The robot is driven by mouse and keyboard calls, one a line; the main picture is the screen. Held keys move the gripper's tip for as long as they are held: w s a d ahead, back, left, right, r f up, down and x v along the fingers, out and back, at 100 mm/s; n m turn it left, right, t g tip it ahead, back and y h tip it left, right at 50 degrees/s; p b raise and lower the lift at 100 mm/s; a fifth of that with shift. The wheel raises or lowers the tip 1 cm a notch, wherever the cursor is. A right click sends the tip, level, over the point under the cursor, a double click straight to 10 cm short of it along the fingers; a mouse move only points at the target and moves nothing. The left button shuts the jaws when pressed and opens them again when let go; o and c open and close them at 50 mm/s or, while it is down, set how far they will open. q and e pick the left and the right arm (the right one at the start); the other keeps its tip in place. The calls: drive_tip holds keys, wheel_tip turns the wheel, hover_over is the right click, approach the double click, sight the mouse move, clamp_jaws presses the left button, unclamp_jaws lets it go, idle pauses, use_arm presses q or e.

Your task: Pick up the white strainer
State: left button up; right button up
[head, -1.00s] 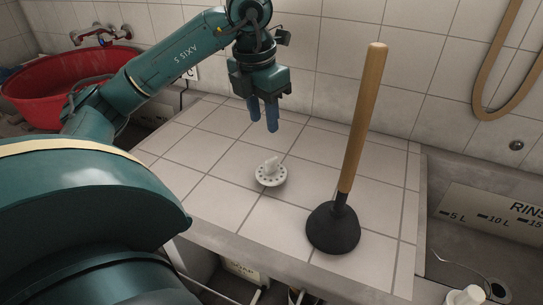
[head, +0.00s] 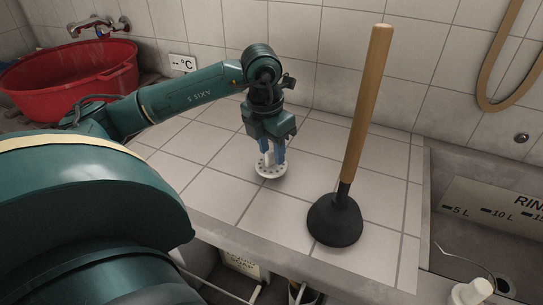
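The white strainer (head: 269,174) is a small round disc with holes and an upright knob. It lies on the tiled counter left of the plunger. My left gripper (head: 272,156) points straight down over it, with its blue fingers low on either side of the knob. The fingers look apart, with the white knob visible between them; whether they touch it I cannot tell. The strainer appears to rest flat on the tiles. My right gripper is not in view.
A black rubber plunger (head: 335,220) with a tall wooden handle stands to the right of the strainer. A concrete basin (head: 470,213) lies beyond the counter's right edge. A red tub (head: 75,80) is at the back left. Bare tiles (head: 225,195) lie left of the strainer.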

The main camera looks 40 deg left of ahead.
use_arm(q)
drive_tip(key=shift+f, duration=0.5)
clamp_jaws()
